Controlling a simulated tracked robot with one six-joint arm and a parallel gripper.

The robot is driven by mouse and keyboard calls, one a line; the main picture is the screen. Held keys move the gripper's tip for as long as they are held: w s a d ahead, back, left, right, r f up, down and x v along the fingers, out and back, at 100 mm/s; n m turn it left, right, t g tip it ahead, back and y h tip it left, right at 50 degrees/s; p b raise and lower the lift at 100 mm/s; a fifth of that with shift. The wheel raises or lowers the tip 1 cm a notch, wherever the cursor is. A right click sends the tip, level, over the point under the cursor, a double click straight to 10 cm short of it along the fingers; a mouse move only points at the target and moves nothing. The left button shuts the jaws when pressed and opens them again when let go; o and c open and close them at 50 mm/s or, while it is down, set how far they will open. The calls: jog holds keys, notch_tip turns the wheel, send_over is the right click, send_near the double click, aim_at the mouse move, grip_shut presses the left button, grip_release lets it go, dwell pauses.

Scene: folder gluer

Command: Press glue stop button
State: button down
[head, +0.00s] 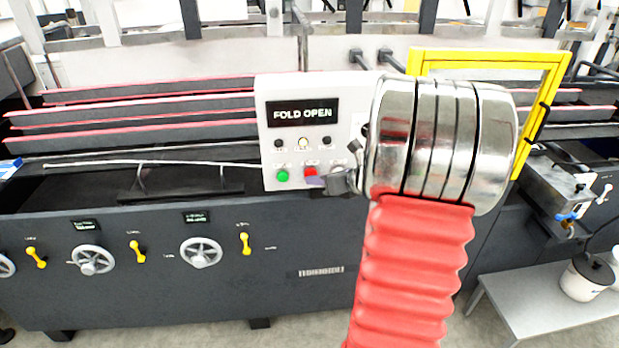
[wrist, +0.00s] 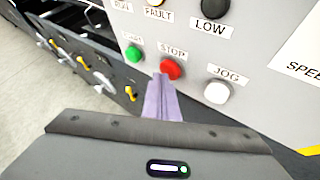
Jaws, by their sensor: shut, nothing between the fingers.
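The red button labelled STOP (wrist: 171,69) is on a light grey control panel (wrist: 275,110), between a green button (wrist: 133,54) and a white JOG button (wrist: 217,91). In the head view the red button (head: 310,171) is partly covered by my gripper (head: 317,182). My gripper's purple fingers (wrist: 161,80) are shut and empty. In the wrist view their tips overlap the lower left edge of the red button. I cannot tell whether they touch it or whether it is pressed in.
The panel's display (head: 303,112) reads FOLD OPEN, with the middle lamp (head: 303,142) below it looking lit. A yellow frame (head: 490,55) stands right of the panel. Handwheels (head: 201,253) and yellow levers (head: 138,252) line the machine's lower front.

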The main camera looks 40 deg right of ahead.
dwell(0.5)
jog(key=shift+s+a, duration=0.5)
jog(key=shift+s, duration=0.2)
jog(key=shift+s, duration=0.1)
jog(key=shift+s+a, duration=0.7)
jog(key=shift+s, duration=0.3)
jog(key=shift+s+a, duration=0.7)
jog(key=shift+s, duration=0.3)
